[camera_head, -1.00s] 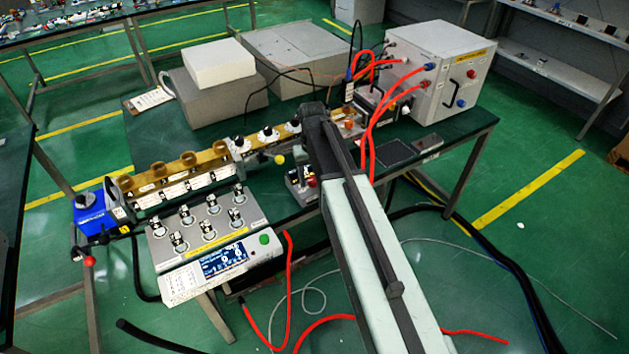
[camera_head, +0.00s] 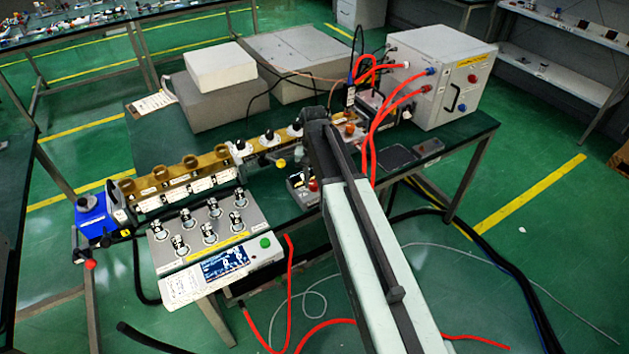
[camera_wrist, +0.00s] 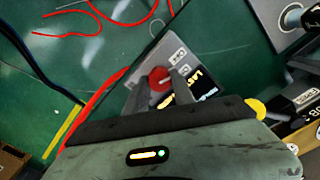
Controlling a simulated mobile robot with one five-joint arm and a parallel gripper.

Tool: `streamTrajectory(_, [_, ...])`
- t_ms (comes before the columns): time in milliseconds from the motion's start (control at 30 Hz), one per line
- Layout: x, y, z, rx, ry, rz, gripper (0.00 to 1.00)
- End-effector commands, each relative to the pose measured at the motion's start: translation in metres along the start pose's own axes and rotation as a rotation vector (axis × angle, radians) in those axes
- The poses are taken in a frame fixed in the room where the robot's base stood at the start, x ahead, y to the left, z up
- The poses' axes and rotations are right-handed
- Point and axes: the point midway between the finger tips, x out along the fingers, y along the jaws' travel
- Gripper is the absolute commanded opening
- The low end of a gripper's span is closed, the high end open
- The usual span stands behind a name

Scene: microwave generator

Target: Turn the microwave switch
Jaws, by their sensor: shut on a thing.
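The microwave switch is a red knob (camera_wrist: 159,79) on a small grey control box (camera_wrist: 181,56) with a lit display. In the wrist view my gripper (camera_wrist: 160,85) has its two grey fingers on either side of the knob, closed on it. In the head view the red knob (camera_head: 313,185) shows just left of my arm, at the bench's front edge. My fingers are hidden or too small to make out there.
A multi-knob panel (camera_head: 205,226) with a display stands at left. A brass waveguide assembly (camera_head: 180,178) runs along the bench (camera_head: 455,160). A white cabinet (camera_head: 425,95) with red cables (camera_head: 372,140) stands at the back right. Red and black hoses lie on the floor.

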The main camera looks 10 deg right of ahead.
Motion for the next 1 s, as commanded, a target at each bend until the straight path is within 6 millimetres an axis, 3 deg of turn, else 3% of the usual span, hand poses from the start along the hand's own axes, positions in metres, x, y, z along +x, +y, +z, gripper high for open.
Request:
streamTrajectory(600, [0.0001, -0.0014, 0.0000, 0.540, 0.000, -0.001, 0.00])
streamTrajectory(1000, [0.0000, -0.0026, 0.0000, 0.713, 0.000, -0.002, 0.00])
